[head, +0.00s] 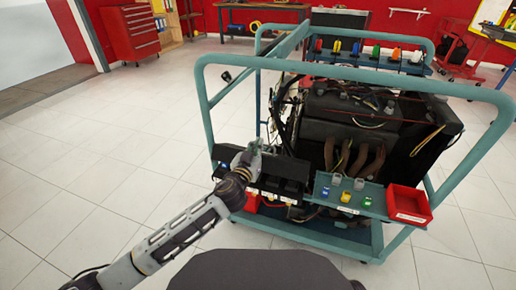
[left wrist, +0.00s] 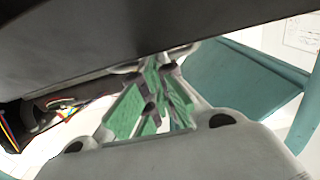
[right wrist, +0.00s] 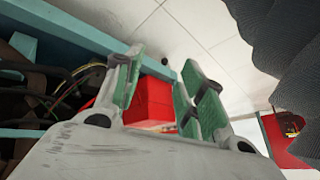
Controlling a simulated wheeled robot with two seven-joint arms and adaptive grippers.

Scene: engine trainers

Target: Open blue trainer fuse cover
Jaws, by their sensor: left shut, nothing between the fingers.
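The blue trainer (head: 205,100) is a teal-framed cart carrying a dark engine. Its black fuse cover (head: 285,167) is at the front left of the cart, a dark panel that looks tilted up above the fuse box (head: 282,187). My left gripper (head: 254,149) is at the cover's left end, shut and empty. In the left wrist view its green-padded fingers (left wrist: 155,95) are together just below a broad dark panel, probably the cover (left wrist: 130,35); I cannot tell whether they touch. My right gripper (right wrist: 160,88) shows only in its wrist view, open and empty.
A teal shelf (head: 322,193) with several coloured parts and a red bin (head: 408,204) is at the cart's front right. The red bin also shows beyond my right fingers (right wrist: 150,102). The tiled floor left of the cart is clear. A red tool cabinet (head: 130,32) stands far back.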

